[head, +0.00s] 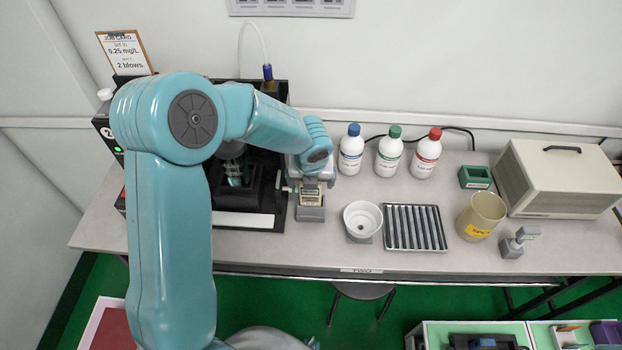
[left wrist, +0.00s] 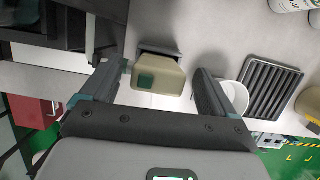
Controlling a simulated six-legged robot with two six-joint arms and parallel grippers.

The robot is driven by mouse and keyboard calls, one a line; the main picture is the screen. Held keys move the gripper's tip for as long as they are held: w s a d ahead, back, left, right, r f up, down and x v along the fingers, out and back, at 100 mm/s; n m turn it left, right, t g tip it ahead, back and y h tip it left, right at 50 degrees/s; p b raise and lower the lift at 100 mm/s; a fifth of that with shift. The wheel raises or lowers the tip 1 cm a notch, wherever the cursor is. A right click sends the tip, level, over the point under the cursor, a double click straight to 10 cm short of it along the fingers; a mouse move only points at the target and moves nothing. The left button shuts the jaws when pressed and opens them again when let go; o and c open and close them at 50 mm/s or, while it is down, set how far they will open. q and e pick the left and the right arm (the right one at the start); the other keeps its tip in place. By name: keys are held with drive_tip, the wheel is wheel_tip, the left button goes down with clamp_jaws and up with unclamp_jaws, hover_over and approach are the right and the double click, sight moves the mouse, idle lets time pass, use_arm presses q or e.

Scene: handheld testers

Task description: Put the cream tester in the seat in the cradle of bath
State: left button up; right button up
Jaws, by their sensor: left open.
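The cream tester (head: 311,197) stands at a small grey block (head: 310,214), just right of the black bath unit (head: 282,215); I cannot tell how it is seated. In the left wrist view the tester (left wrist: 172,77) shows its cream body and a green patch, with a dark grey piece behind it. My left gripper (head: 312,172) is over the tester. In the left wrist view its fingers (left wrist: 160,80) are apart, one on each side of the tester, with gaps visible. My arm hides much of the bath, and I cannot make out its cradle seat clearly. My right gripper is not in view.
A white bowl (head: 362,220) and a ribbed dark tray (head: 415,228) stand close on the right. Three capped bottles (head: 389,158) stand behind. A beige jug (head: 481,216), a grey holder (head: 512,248), a green block (head: 475,177) and a beige case (head: 560,180) are farther right.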

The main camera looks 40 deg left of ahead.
use_arm(q)
drive_tip(key=p+v, duration=0.1)
drive_tip(key=v, duration=1.1)
drive_tip(key=s+d+f+n+g+h, duration=0.1)
drive_tip(key=s+d+f+n+h, duration=0.15)
drive_tip(key=d+f+n, duration=0.55)
drive_tip(key=s+d+f+n+g+h, duration=0.15)
drive_tip(key=s+d+f+n, duration=0.35)
drive_tip(key=f, duration=0.6)
drive_tip(key=s+d+f+n+h, duration=0.1)
drive_tip(key=s+f+n, duration=0.3)
drive_tip(key=n, duration=0.5)
drive_tip(key=s+d+f+n+h, duration=0.1)
drive_tip(key=s+d+f+n, duration=0.1)
drive_tip(key=s+f+n, duration=0.3)
drive_tip(key=s+n, duration=0.1)
drive_tip(key=n, duration=0.3)
drive_tip(key=shift+s+d+f+n, duration=0.3)
drive_tip(key=shift+s+f, duration=0.05)
drive_tip(key=shift+w, duration=0.1)
